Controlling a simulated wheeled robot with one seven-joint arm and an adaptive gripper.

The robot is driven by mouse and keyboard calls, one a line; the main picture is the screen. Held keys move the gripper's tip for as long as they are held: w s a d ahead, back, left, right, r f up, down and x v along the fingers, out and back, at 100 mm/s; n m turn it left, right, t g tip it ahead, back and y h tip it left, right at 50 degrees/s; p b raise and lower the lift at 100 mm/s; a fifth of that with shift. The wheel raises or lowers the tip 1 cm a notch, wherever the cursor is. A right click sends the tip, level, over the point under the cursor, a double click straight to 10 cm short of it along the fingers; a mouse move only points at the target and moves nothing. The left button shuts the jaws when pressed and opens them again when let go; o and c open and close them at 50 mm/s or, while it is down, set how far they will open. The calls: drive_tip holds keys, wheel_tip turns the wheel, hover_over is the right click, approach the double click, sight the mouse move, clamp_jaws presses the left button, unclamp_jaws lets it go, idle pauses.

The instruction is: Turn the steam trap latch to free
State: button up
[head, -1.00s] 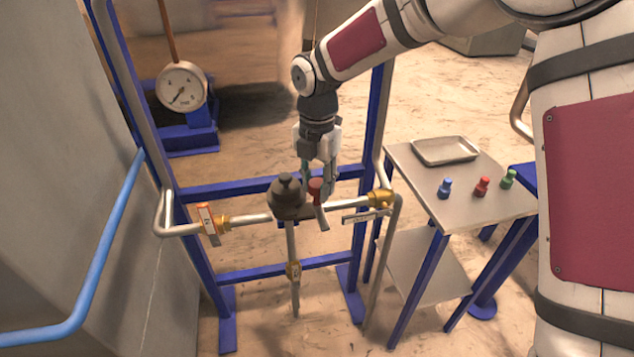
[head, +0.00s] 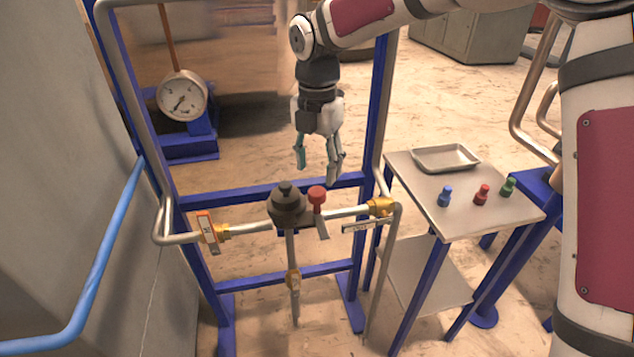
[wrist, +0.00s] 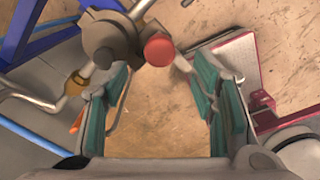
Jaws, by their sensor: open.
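The steam trap (head: 287,205) is a dark grey domed body on a horizontal pipe held by a blue frame. A red-knobbed latch (head: 317,197) stands just right of it, with a small grey plate below the knob. In the wrist view the trap body (wrist: 110,42) and the round red knob (wrist: 159,50) show at the top, beyond the fingers. My gripper (head: 318,175) is open and empty, pointing down above the red knob and apart from it. In the wrist view its teal-padded fingers (wrist: 162,105) are spread with only floor between them.
A side table (head: 440,195) at right bears a metal tray (head: 446,158) and blue, red and green small knobbed pieces. A pressure gauge (head: 182,95) stands at back left. Valve fittings (head: 382,207) and tags (head: 206,226) sit on the pipe. A blue handrail (head: 105,255) runs at left.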

wheel_tip(320, 180, up, 5)
drive_tip(key=shift+f, duration=0.15)
drive_tip(key=shift+d, duration=0.1)
drive_tip(key=s+d+r+m+t+h, duration=0.1)
drive_tip(key=s+d+r+m, duration=0.3)
drive_tip(key=s+d+m, duration=0.35)
drive_tip(key=s+d+r+m+t, duration=0.1)
drive_tip(key=s+d+r+m, duration=0.2)
drive_tip(key=s+d+m, duration=0.45)
drive_tip(key=s+d+f+m+t, duration=0.1)
drive_tip(key=s+d+m, duration=0.2)
drive_tip(key=s+m, duration=0.4)
drive_tip(key=s+d+f+m+t+y, duration=0.1)
drive_tip(key=s+d+f+m, duration=0.1)
drive_tip(key=s+d+m, duration=0.2)
drive_tip(key=s+m, duration=0.3)
drive_tip(key=m, duration=0.1)
drive_tip(key=shift+f, duration=0.3)
